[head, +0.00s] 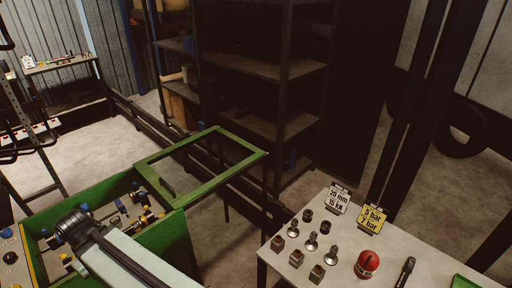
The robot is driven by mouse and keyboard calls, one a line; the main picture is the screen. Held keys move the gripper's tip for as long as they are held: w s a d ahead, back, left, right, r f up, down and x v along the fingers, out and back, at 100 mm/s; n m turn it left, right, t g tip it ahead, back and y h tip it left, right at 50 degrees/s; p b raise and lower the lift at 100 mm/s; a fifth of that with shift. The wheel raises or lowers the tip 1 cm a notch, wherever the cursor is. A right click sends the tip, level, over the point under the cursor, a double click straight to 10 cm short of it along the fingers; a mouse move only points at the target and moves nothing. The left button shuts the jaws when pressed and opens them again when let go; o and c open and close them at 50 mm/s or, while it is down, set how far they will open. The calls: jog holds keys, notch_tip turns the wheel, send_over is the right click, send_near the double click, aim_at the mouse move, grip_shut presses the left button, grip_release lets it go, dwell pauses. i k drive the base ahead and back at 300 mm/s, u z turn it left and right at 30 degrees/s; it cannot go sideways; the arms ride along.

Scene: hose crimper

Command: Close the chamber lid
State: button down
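The chamber (172,241) is a green box at the lower left, open at the top. Several fittings with blue, yellow and metal parts show inside it. The chamber lid (240,166) is a green frame around a see-through middle. It stands open, reaching out from the chamber's far right side toward the shelves. A small dark handle (167,187) shows near the lid's left edge. My arm, with a dark round joint and a pale link, crosses in front of the chamber and hides part of it. I cannot make out my gripper's fingers.
A pale table (335,272) at the lower right holds several metal fittings, a red round object (367,264), a dark handheld tool (405,271) and two sign cards. Dark shelves (262,68) stand behind the lid. A control panel (12,262) is at the left edge.

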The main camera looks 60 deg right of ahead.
aim_at(162, 188)
jog(key=u, duration=0.1)
jog(key=i, duration=1)
jog(key=z, duration=0.05)
